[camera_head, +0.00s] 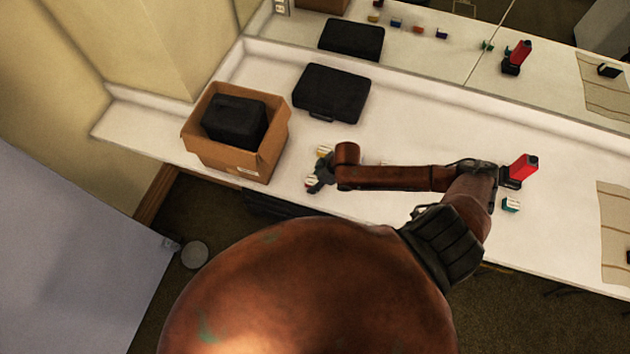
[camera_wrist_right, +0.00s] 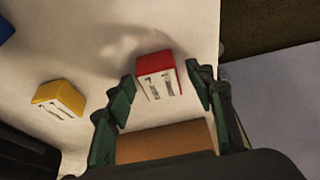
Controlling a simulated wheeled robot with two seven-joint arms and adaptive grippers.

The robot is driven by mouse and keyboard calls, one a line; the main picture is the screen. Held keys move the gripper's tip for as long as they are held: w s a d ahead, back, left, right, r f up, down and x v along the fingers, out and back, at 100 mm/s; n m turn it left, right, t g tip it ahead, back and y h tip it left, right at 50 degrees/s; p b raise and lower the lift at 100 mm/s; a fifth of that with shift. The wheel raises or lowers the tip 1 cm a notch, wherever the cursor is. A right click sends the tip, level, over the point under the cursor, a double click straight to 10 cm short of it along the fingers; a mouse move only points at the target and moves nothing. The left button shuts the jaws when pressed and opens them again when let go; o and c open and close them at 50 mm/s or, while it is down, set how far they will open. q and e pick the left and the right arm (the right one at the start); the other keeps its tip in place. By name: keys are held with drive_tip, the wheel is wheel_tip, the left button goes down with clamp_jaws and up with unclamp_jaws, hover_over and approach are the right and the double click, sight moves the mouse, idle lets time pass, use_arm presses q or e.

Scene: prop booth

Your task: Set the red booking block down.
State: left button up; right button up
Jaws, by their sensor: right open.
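The red booking block (camera_wrist_right: 155,76) shows a red top and a pale face with dark marks in the right wrist view. It appears to rest on the white counter, near its front edge. My right gripper (camera_wrist_right: 160,88) is open, with one finger on each side of the block and a gap showing on both sides. In the head view the right gripper (camera_head: 320,176) is over the counter, right of the cardboard box, and the red block (camera_head: 310,181) is partly hidden beside it. My left gripper is not in view.
A yellow block (camera_wrist_right: 58,98) stands left of the red one. The cardboard box (camera_head: 265,168) holds a black case (camera_head: 234,120). Another black case (camera_head: 331,93) lies behind. The counter (camera_head: 420,125) is clear mid-back.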

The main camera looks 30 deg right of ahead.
drive_tip(key=v, duration=1.1)
drive_tip(key=shift+r, duration=0.35)
drive_tip(key=shift+s+d, duration=0.1)
